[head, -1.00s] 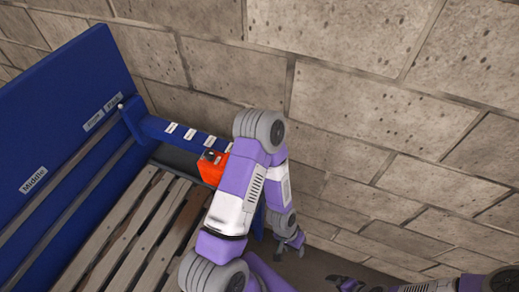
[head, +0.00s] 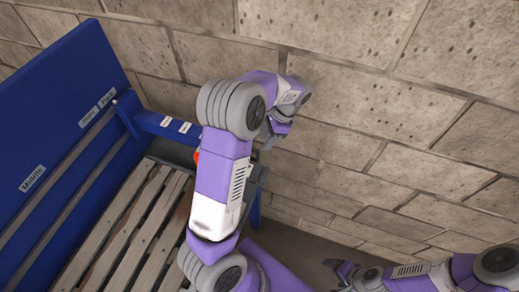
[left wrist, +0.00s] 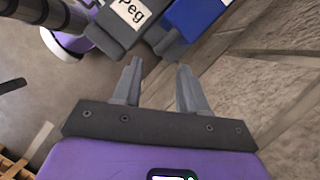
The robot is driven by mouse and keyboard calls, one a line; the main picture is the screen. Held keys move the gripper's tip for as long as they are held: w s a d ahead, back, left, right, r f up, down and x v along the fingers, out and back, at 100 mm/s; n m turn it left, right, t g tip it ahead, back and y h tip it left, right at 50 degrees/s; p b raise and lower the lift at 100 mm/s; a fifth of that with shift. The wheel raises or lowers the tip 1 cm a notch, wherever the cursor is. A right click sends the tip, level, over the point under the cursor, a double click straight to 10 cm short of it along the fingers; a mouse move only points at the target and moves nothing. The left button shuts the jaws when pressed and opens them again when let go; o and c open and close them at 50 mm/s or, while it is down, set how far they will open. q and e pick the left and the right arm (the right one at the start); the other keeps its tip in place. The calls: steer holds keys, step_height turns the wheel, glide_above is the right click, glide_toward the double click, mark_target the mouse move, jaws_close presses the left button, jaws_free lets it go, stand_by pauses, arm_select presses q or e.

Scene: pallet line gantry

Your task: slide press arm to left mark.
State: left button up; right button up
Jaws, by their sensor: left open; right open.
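The blue beam (head: 150,121) with white label marks runs along the wall behind the pallet. A red-orange part (head: 196,157) on it is almost wholly hidden behind my left arm. A dark grey bar (head: 172,151) lies along the beam. My left gripper (head: 272,138) is open and empty near the wall, beyond the beam's right part. In the left wrist view its two fingers (left wrist: 160,80) stand apart, just short of a grey block labelled "Peg" (left wrist: 118,26) and a blue beam end (left wrist: 200,18). My right gripper (head: 336,267) is open at the lower right, away from the beam.
A slatted wooden pallet (head: 128,232) lies in front of the beam. A tall blue panel (head: 62,105) with several labels, one reading "Middle" (head: 33,179), stands at the left. The block wall (head: 400,130) closes off the back and right. Some floor (head: 300,232) is clear.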

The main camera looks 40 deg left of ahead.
arm_select(q)
steer(key=x, duration=0.6)
steer(key=shift+s+f, duration=0.15)
steer(key=shift+f, duration=0.2)
jaws_close()
